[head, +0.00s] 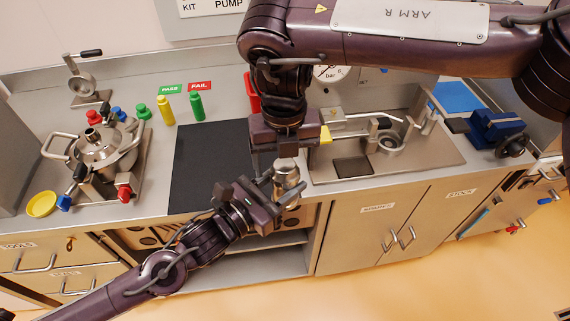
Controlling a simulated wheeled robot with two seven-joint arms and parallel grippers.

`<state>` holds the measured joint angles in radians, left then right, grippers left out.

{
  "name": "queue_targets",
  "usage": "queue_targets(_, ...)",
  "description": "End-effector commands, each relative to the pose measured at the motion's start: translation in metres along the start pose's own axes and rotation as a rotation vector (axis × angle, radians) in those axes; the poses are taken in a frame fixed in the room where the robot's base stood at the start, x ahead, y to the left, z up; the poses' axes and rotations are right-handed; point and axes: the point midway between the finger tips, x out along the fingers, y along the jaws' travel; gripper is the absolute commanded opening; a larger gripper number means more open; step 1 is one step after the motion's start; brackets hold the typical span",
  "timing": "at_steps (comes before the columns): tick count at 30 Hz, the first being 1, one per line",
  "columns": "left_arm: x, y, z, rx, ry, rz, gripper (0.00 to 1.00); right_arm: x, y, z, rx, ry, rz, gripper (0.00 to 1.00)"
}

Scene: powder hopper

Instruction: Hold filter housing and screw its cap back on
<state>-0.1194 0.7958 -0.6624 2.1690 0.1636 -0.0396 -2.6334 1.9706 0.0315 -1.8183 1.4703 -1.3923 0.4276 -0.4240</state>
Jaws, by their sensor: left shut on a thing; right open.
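The filter housing (288,192) is a small metal cylinder held upright just past the front edge of the bench, in front of the black mat. My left gripper (274,191) comes in from the lower left and is shut around the housing's side. My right gripper (287,152) points down directly above the housing and is open. A metallic rounded top (286,168) shows between the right fingers; I cannot tell whether this is the cap or the housing's own top, nor whether the fingers touch it.
A black mat (205,165) lies on the bench behind my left gripper. A steel pot with handles (104,150), a yellow dish (41,204) and several coloured bottles stand at the left. A clamp fixture (388,142) and a blue vise (497,127) stand at the right.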

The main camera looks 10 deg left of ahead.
Motion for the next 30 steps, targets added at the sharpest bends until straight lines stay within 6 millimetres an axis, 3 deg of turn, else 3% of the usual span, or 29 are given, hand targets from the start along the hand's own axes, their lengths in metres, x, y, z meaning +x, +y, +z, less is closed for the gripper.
queue_targets(9,0.000,0.000,0.002,0.000,-0.004,0.000,0.00,-0.070,0.000,0.002,0.001,-0.008,-0.003,0.79)
queue_targets(15,0.000,0.000,0.002,0.000,-0.004,0.000,0.00,-0.096,0.000,0.001,0.001,-0.004,-0.001,0.79)
queue_targets(30,0.000,0.000,0.002,0.000,-0.004,0.000,0.00,-0.103,0.000,0.001,0.001,0.000,0.000,0.79)
